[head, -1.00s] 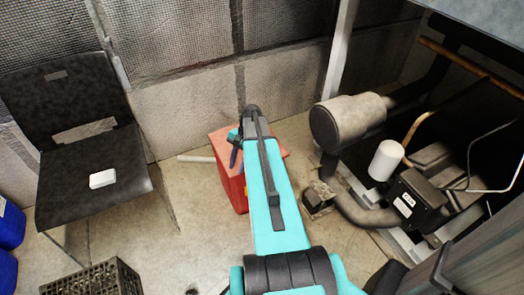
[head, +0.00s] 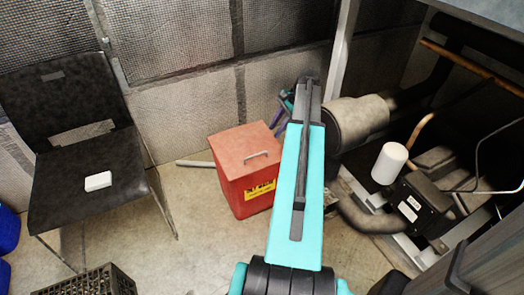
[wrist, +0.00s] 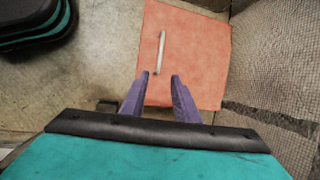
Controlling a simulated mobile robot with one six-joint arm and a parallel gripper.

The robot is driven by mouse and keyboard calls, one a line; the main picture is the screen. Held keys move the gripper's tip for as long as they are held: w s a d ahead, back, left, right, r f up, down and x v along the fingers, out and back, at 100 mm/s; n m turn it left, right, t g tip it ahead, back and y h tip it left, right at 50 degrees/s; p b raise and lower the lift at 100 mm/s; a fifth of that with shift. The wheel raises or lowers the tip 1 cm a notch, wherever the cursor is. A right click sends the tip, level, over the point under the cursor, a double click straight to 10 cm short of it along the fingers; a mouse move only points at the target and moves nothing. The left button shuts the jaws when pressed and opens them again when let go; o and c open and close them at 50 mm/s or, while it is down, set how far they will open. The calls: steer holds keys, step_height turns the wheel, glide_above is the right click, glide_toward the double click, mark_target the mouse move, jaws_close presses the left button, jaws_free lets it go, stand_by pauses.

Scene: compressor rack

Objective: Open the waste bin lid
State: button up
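The waste bin (head: 240,191) is a red box with a yellow and black label on its front. It stands on the floor by the back wall. Its lighter red lid (head: 238,145) lies flat and shut on top and also fills the upper middle of the wrist view (wrist: 198,55). A thin grey bar handle (head: 256,155) shows on the lid, and in the wrist view (wrist: 160,50) it lies just beyond the fingertips. My gripper (wrist: 158,75) has two purple fingers apart with nothing between them. In the head view my arm partly hides the gripper, right of the bin.
A black chair (head: 80,180) with a white block (head: 98,181) stands at left. A black crate (head: 88,283) is at bottom left. Compressor machinery with a grey cylinder (head: 358,121) stands close right of my arm. Floor between chair and bin is mostly clear.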

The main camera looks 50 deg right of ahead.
mark_target(262, 153)
steer(key=shift+f, duration=0.1)
steer(key=b+x, duration=0.2)
steer(key=x, duration=1.1)
steer(key=shift+w+a+f, duration=0.15)
steer(key=shift+f, duration=0.15)
jaws_close()
steer(key=shift+a+r, duration=0.1)
steer(key=shift+a, duration=0.25)
steer(key=shift+d, duration=0.3)
steer(key=shift+w+r, duration=0.1)
steer(key=shift+w, duration=0.1)
